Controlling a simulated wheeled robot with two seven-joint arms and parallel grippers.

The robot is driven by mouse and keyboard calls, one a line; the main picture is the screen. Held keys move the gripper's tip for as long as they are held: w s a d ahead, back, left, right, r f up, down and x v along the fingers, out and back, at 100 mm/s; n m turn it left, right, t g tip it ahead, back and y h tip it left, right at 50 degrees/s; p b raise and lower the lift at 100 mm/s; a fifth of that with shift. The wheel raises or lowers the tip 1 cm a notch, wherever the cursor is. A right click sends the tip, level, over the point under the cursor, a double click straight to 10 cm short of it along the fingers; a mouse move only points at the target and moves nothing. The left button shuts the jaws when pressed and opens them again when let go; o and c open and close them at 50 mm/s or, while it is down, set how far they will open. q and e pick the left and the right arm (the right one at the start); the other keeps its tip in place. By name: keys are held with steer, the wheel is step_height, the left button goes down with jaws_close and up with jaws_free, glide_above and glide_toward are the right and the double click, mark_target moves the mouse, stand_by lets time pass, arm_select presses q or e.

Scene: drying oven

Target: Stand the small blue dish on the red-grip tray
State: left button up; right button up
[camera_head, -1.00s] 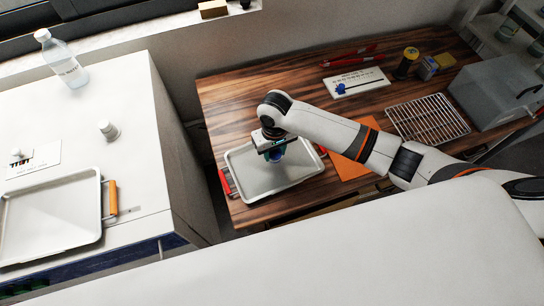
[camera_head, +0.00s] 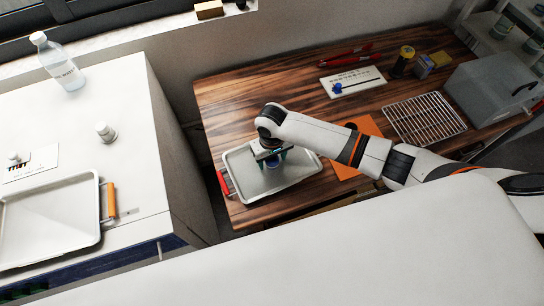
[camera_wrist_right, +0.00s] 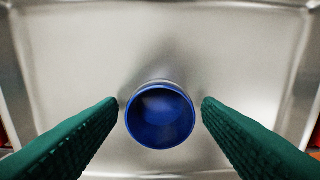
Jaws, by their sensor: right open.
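The small blue dish (camera_wrist_right: 160,116) stands upright between the two green fingers of my right gripper (camera_wrist_right: 160,110), with a gap on each side. The gripper is open. The dish is over the metal red-grip tray (camera_wrist_right: 90,50) and looks to be standing on it. In the head view the right gripper (camera_head: 272,160) is low over that tray (camera_head: 250,190), and the dish (camera_head: 274,163) is partly hidden by it. A red grip (camera_head: 223,182) shows at the tray's left end. My left gripper is not in view.
An orange-grip tray (camera_head: 50,220), a bottle (camera_head: 60,62) and a small weight (camera_head: 105,132) are on the white bench at left. On the wooden table are an orange sheet (camera_head: 367,125), a wire rack (camera_head: 425,118) and a grey box (camera_head: 490,90).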

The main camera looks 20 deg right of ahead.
mark_target(272, 163)
step_height(272, 163, up, 12)
steer(key=shift+r, duration=0.15)
stand_by(0.4)
stand_by(0.4)
